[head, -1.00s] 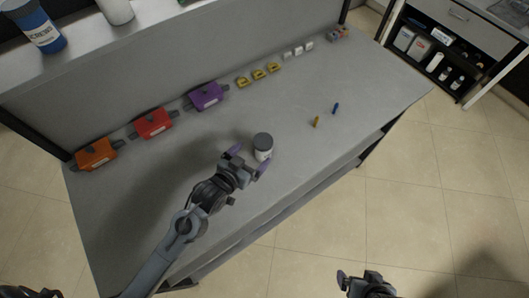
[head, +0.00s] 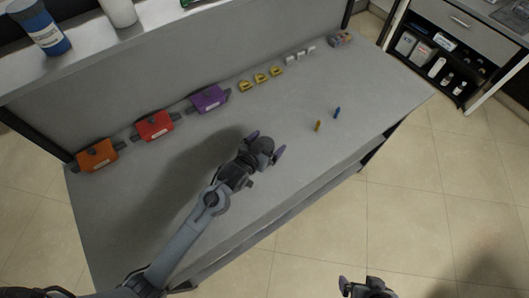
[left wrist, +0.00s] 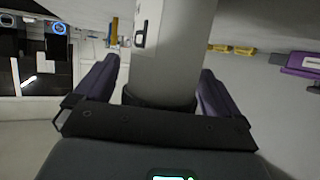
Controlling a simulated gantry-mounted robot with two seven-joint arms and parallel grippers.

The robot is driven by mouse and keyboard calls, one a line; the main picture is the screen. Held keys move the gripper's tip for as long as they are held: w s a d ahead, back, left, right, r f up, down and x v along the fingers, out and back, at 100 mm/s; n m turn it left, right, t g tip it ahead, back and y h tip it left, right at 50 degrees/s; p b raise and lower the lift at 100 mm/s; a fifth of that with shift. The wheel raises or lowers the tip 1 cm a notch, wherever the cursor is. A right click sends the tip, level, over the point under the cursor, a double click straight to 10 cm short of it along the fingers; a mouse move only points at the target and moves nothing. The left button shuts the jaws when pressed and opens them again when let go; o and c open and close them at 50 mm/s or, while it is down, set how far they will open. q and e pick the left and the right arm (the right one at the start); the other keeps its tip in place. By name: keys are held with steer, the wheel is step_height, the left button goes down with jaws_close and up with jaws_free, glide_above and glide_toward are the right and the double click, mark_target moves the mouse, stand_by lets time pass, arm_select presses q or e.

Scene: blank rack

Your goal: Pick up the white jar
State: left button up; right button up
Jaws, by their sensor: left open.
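The white jar with a dark lid (head: 262,145) is on the grey bench in the head view, mostly hidden by my left gripper (head: 267,143). In the left wrist view the jar's pale body (left wrist: 172,50) stands between the two purple fingers, its dark lid end close to the palm. The fingers are open, one on each side of the jar, with gaps visible between them and it. My right gripper (head: 362,284) is at the bottom edge of the head view, over the floor and away from the bench; its jaw state is unclear.
Orange (head: 97,155), red (head: 154,126) and purple (head: 209,98) boxes line the bench's back. Several yellow and white small items continue that row. An orange (head: 318,126) and a blue (head: 337,112) small piece lie right of the jar. A raised shelf (head: 85,60) overhangs the back left.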

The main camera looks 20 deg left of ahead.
arm_select(q)
steer(key=c, duration=1.1)
steer(key=shift+o, duration=0.2)
steer(key=shift+r, duration=0.1)
